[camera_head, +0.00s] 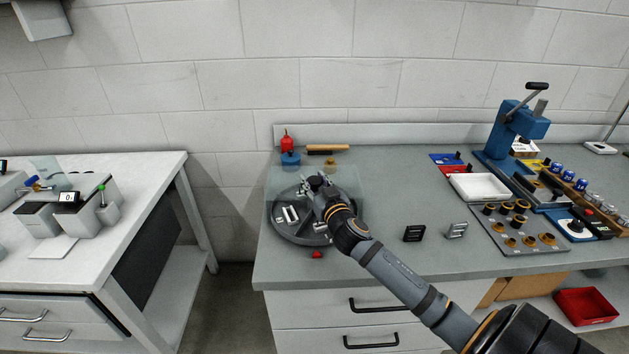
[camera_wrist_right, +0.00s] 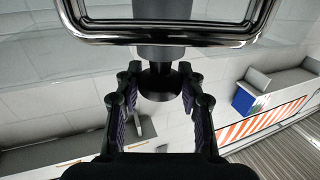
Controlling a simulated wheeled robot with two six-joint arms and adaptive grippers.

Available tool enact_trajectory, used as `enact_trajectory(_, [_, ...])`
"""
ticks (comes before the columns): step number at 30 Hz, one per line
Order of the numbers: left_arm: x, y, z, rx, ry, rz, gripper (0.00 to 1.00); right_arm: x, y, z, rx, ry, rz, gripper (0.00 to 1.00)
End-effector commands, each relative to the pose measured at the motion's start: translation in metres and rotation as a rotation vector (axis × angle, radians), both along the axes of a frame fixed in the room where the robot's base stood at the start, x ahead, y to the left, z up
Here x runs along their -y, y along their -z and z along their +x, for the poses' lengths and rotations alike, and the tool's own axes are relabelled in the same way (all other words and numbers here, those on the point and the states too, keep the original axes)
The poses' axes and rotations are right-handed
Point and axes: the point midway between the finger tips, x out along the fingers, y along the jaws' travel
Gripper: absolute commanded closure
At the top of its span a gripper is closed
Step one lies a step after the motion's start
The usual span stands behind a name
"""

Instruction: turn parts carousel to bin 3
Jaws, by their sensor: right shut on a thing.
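The parts carousel (camera_head: 285,229) is a dark round turntable on the left part of the grey bench. Pale parts lie in its left side. My right gripper (camera_head: 317,184) reaches over the carousel, and its arm hides the right part of the disc. A chrome-edged frame (camera_wrist_right: 165,37) spans the top of that view. I cannot read any bin number. My left gripper is not in view.
A clear panel (camera_head: 373,185) stands by the carousel. Two small blocks (camera_head: 414,233) (camera_head: 456,230), a white tray (camera_head: 482,187) and a blue press (camera_head: 508,130) stand right.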

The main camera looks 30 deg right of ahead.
Motion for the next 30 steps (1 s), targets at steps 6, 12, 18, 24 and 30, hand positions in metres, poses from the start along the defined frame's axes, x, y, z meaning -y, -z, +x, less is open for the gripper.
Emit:
enact_trajectory(6, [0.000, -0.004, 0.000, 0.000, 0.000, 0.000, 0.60, 0.001, -0.002, 0.000, 0.000, -0.107, -0.008, 1.00])
enact_trajectory(12, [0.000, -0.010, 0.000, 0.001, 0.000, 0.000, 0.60, 0.001, -0.004, 0.001, 0.001, -0.206, -0.008, 1.00])
enact_trajectory(18, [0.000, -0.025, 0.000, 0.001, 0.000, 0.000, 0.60, 0.001, -0.006, 0.001, 0.000, -0.306, -0.005, 1.00])
enact_trajectory(24, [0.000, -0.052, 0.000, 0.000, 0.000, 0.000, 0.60, 0.001, -0.008, 0.002, -0.005, -0.404, -0.002, 1.00])
enact_trajectory(30, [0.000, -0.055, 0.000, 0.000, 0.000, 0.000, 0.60, 0.001, -0.004, 0.001, 0.006, -0.504, -0.005, 1.00])
